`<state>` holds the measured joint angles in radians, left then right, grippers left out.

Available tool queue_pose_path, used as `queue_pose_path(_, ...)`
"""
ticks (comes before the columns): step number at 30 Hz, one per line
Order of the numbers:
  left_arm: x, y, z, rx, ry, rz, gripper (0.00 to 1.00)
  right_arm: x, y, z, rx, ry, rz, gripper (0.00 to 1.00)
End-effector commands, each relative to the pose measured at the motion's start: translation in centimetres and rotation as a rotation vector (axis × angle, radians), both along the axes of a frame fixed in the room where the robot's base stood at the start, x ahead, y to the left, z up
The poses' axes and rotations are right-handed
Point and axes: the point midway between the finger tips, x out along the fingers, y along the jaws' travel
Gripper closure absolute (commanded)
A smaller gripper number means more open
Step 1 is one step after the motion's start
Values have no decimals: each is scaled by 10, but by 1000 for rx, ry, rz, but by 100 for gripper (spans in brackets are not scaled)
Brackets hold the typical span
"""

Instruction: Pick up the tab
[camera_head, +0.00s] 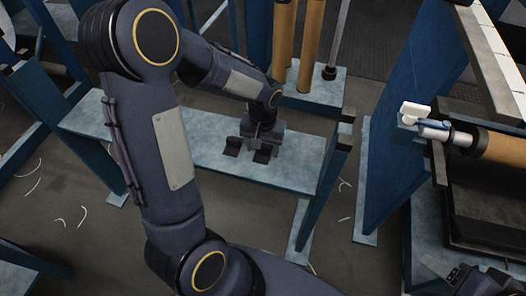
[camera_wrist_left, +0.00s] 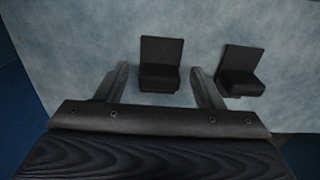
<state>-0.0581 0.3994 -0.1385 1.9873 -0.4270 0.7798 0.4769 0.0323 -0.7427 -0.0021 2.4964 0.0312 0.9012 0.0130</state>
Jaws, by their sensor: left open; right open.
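Two small black L-shaped pieces lie on the blue-grey bench top (camera_head: 195,150); I take these for tabs. The left piece (camera_head: 232,147) and the right piece (camera_head: 263,156) sit a little apart. My left gripper (camera_head: 261,139) is open and points down just by them. In the left wrist view one piece (camera_wrist_left: 160,66) appears between its two grey fingers, and the other piece (camera_wrist_left: 240,72) appears just right of the right finger. I cannot tell the height gap. My right gripper (camera_head: 468,278) is open at the lower right corner, partly cut off.
Brown rolls (camera_head: 307,45) stand upright behind the bench on a blue block. A blue post (camera_head: 340,150) is at the bench's right end. On the right, a blue frame (camera_head: 400,120) carries a brown roller (camera_head: 500,145) and a white part (camera_head: 415,109). Loose thread scraps lie on the dark floor.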

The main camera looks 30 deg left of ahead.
Motion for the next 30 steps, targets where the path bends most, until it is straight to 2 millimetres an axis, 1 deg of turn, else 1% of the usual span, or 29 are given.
queue_pose_path(1,0,0,1,0,0,0,38,0,0,0,0,0,0,39)
queue_pose_path(2,0,0,1,0,0,0,41,0,0,0,0,0,0,39)
queue_pose_path(12,0,0,1,0,0,-1,85,0,0,0,0,0,0,39)
queue_pose_path(20,0,0,1,0,1,-1,86,0,0,0,0,0,0,39)
queue_pose_path(23,0,0,4,0,0,-1,86,0,0,2,0,0,0,39)
queue_pose_path(26,0,0,16,-1,-1,-1,86,0,0,8,0,0,0,39)
queue_pose_path(30,1,0,45,0,-4,-2,86,0,0,20,0,0,0,39)
